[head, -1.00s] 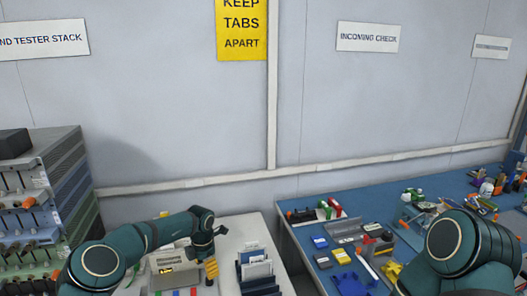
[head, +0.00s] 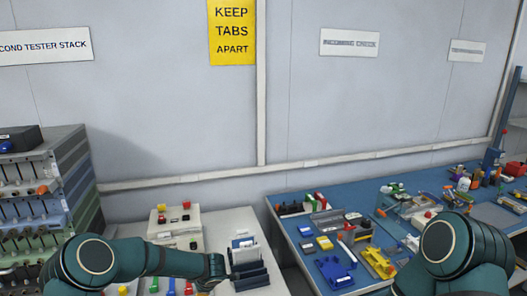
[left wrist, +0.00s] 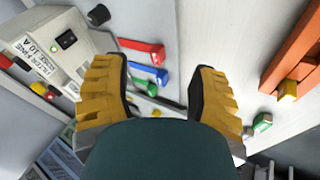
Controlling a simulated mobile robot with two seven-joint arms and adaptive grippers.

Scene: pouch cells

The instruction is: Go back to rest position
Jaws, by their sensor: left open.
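My left arm reaches in from the lower left in the head view and ends over the white table (head: 232,216), beside a dark rack of pouch cells (head: 246,268). Its gripper fingers do not show there. In the left wrist view my left gripper (left wrist: 160,98) is open, its two yellow ridged fingers wide apart with nothing between them. Beyond it are red, blue and green pieces on the pale tabletop, and a white power box (left wrist: 62,42) to the left. My right arm shows only as a dark green joint at the lower right of the head view; its gripper is out of view.
A tester stack (head: 32,195) stands at the left. The blue bench (head: 291,231) on the right is crowded with trays, tools and bottles. A gap separates the two tables.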

